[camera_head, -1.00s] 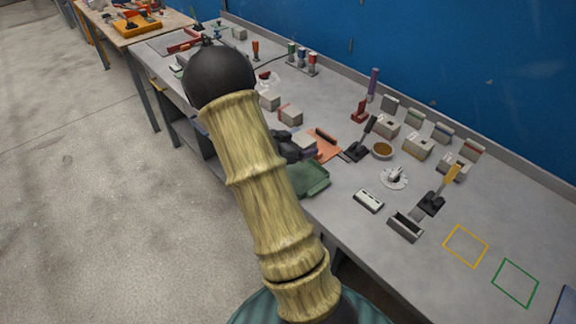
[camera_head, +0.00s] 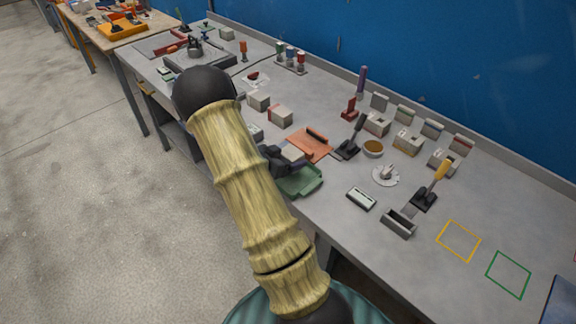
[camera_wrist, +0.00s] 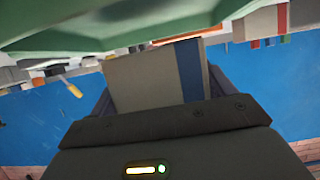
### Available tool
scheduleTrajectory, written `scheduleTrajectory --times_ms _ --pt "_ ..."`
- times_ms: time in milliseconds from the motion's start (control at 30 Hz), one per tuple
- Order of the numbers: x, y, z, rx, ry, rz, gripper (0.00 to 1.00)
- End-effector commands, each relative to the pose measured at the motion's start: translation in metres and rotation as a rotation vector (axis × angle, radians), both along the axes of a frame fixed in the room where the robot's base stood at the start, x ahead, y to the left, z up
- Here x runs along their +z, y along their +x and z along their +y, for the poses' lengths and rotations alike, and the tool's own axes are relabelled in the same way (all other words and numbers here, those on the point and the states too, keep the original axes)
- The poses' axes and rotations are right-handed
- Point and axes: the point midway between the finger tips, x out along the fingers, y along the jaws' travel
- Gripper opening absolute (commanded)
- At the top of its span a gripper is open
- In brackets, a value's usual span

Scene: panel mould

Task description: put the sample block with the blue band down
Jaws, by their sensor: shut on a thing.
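The sample block with the blue band (camera_wrist: 145,82) is held in my gripper (camera_wrist: 160,92); the blue band shows on its right part in the wrist view. In the head view my gripper (camera_head: 276,160) is partly hidden behind my arm, and the block (camera_head: 292,153) shows as a small pale shape at its right side. The block is at the back edge of a green tray (camera_head: 312,188), seemingly just above it. The tray fills the top of the wrist view (camera_wrist: 90,35), close to the block. I cannot tell whether they touch.
An orange-red board (camera_head: 308,146) lies just behind the tray. Pale blocks (camera_head: 280,117) sit farther back. Yellow (camera_head: 458,241) and green (camera_head: 508,274) outlined squares are clear.

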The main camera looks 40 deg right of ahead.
Motion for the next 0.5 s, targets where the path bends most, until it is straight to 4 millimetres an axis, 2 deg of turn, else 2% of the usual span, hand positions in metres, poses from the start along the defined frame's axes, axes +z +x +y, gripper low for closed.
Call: scheduleTrajectory --times_ms 267,500 --pt "-0.002 0.0 0.0 0.0 -0.001 0.0 0.49" --pt "-0.032 0.0 0.0 0.0 -0.001 0.003 0.49"
